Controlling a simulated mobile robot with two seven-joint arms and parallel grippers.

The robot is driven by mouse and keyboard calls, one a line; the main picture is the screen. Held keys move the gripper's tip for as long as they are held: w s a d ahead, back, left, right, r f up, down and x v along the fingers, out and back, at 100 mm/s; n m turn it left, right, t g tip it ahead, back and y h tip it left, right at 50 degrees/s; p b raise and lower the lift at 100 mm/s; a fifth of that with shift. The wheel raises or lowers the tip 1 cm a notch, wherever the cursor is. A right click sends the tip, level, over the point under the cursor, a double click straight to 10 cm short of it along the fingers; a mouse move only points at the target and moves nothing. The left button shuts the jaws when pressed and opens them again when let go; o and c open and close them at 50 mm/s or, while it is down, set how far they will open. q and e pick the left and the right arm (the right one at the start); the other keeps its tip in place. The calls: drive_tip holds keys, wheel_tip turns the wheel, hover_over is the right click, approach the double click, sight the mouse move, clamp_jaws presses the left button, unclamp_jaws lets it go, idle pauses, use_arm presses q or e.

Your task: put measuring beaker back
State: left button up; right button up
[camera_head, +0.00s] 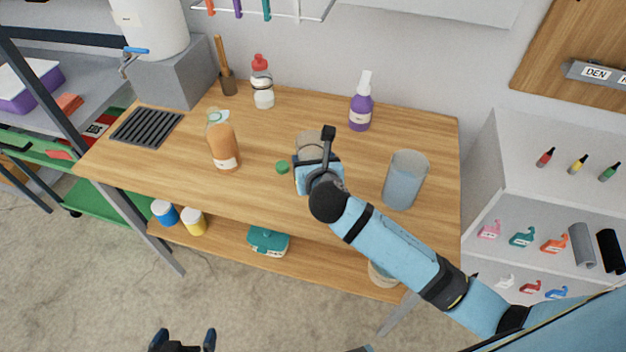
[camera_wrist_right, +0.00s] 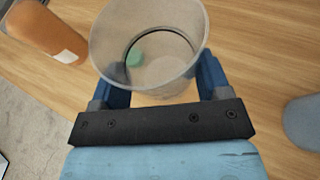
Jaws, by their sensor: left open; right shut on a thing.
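A clear measuring beaker (camera_head: 308,142) is over the middle of the wooden workbench, partly hidden behind my right gripper (camera_head: 316,168). In the right wrist view the beaker (camera_wrist_right: 150,35) stands between the two blue fingers of the right gripper (camera_wrist_right: 160,80), which is shut on it. I look into its open mouth, and it looks empty. I cannot tell whether its base touches the bench. My left gripper (camera_head: 182,340) is low at the bottom edge of the head view, open and empty, away from the bench.
The workbench (camera_head: 260,195) carries an orange bottle (camera_head: 223,148), a small green cap (camera_head: 282,167), a blue-grey translucent container (camera_head: 405,180), a purple spray bottle (camera_head: 361,105) and a red-capped bottle (camera_head: 262,85). A black grate (camera_head: 147,126) lies at left. The bench's right rear is clear.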

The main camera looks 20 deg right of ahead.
wheel_tip(320, 180, down, 6)
drive_tip(key=shift+b, duration=0.35)
drive_tip(key=shift+f, duration=0.1)
drive_tip(key=shift+f, duration=0.15)
drive_tip(key=o, duration=1)
drive_tip(key=shift+s+r, duration=0.15)
drive_tip(key=shift+r, duration=0.05)
drive_tip(key=v, duration=1.1)
drive_tip(key=shift+s+r, duration=0.15)
drive_tip(key=shift+s, duration=0.15)
